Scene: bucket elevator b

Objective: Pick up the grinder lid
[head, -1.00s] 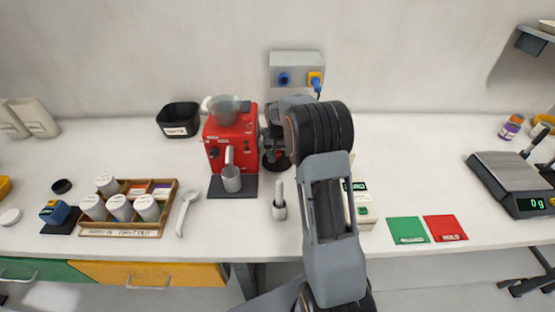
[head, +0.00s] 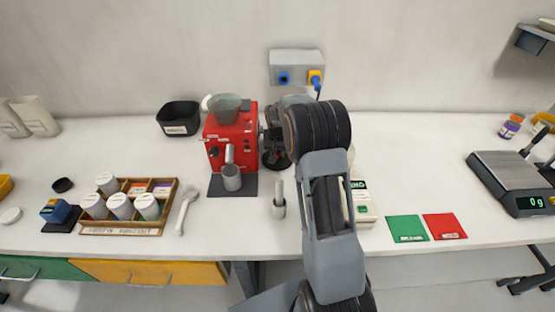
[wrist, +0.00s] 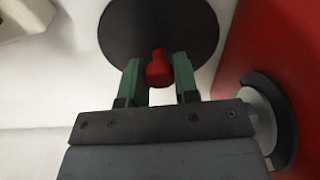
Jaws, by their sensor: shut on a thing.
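The grinder lid (wrist: 175,25) is a dark round disc with a red knob (wrist: 158,70) at its middle, seen in the wrist view. My gripper (wrist: 157,68) has its green fingers on both sides of this knob and is shut on it. In the head view the red grinder (head: 231,137) stands with a translucent hopper (head: 226,108) on top. My arm reaches down just right of the grinder, and its links hide most of the gripper there. I cannot tell whether the lid touches the counter.
The grinder's red side is close on the right in the wrist view. A grey cup (head: 232,178) stands in front of the grinder. A black bin (head: 178,118), wooden rack (head: 120,231), spoon (head: 188,205) and scale (head: 505,180) lie around. A wall socket box (head: 296,68) is behind.

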